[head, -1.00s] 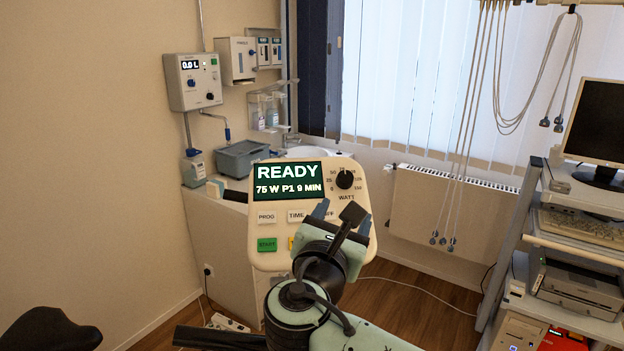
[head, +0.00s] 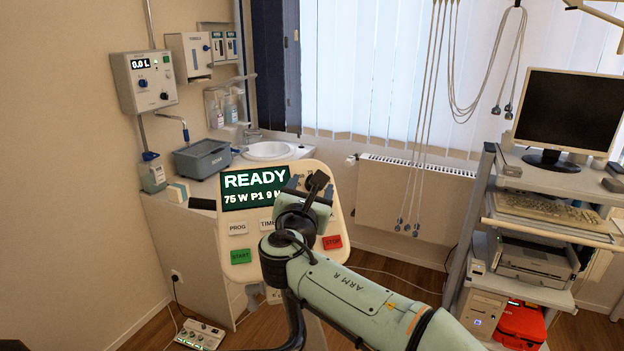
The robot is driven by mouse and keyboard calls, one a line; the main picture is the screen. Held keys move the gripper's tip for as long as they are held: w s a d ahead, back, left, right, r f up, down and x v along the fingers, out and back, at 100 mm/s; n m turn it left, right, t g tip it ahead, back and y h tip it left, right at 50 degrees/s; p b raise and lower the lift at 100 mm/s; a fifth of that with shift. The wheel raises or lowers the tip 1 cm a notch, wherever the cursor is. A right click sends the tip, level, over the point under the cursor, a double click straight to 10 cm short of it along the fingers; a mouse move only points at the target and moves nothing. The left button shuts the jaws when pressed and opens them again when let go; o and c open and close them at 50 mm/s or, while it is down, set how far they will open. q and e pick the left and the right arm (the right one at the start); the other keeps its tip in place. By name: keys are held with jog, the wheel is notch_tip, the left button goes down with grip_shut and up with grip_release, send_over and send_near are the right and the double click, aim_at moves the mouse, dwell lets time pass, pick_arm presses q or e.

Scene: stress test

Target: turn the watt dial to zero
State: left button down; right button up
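The cream control panel (head: 235,222) has a green-black display (head: 252,188) reading "READY" and "75 W P1 9 M", its end covered by my gripper. My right gripper (head: 311,187) is in front of the panel's upper right. Its two blue-grey fingertips stand apart, with a dark part of the gripper between them. The watt dial and its scale are hidden behind the gripper, so I cannot tell whether the fingers touch the dial or where it points. My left gripper is out of view.
Green START (head: 240,257), PROG (head: 238,229) and red STOP (head: 332,242) buttons lie low on the panel, close to my arm. A computer cart (head: 500,235) stands at right. A counter with a sink (head: 268,151) is behind. Cables (head: 425,100) hang before the blinds.

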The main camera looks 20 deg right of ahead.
jog(key=shift+x, duration=1.1)
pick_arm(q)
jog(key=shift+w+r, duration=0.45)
pick_arm(e)
jog(key=shift+s, duration=0.1)
